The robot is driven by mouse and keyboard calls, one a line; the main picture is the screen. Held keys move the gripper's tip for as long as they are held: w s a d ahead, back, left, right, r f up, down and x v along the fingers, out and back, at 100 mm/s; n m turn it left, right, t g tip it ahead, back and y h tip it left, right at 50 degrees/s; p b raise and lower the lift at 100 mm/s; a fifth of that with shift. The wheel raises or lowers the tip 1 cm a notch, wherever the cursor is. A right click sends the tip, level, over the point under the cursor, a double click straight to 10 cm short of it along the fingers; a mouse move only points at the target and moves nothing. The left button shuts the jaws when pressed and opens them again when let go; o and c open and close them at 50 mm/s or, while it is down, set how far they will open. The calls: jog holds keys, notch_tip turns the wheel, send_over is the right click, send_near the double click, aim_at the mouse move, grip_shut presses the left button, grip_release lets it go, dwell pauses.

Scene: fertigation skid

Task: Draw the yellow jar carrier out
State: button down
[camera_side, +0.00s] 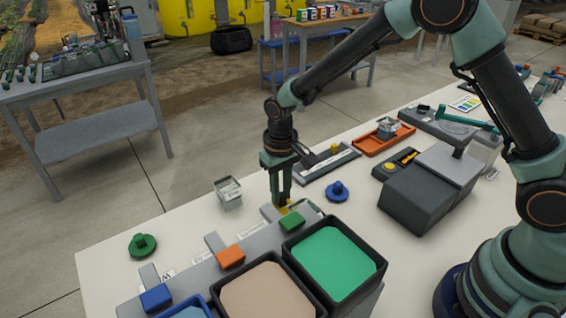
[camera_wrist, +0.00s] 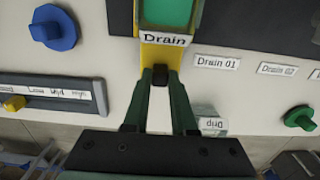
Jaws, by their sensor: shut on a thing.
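The yellow jar carrier (camera_wrist: 149,54) shows in the wrist view as a yellow front with a white "Drain" label. A green surface in a dark surround lies just behind the label. My gripper (camera_wrist: 160,76) points at the front of the carrier, shut on its small dark grip. In the side view my gripper (camera_side: 281,203) reaches down to the row's front edge, beside a green block (camera_side: 292,221). Only a little of the yellow carrier (camera_side: 291,207) shows there, partly hidden by the fingers. I cannot tell how far out it sits.
Orange (camera_side: 231,257) and blue (camera_side: 156,297) blocks sit along the same row. A clear container (camera_side: 229,193), a green knob (camera_side: 142,245) and a blue knob (camera_side: 337,191) stand on the white table near the row. A grey tray (camera_side: 328,164) lies behind. Bare table shows between them.

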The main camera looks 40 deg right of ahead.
jog(key=shift+d, duration=1.5)
jog(key=c, duration=0.7)
grip_release()
jog(key=shift+a, duration=0.1)
jog(key=shift+r, duration=0.1)
jog(key=shift+r, duration=6)
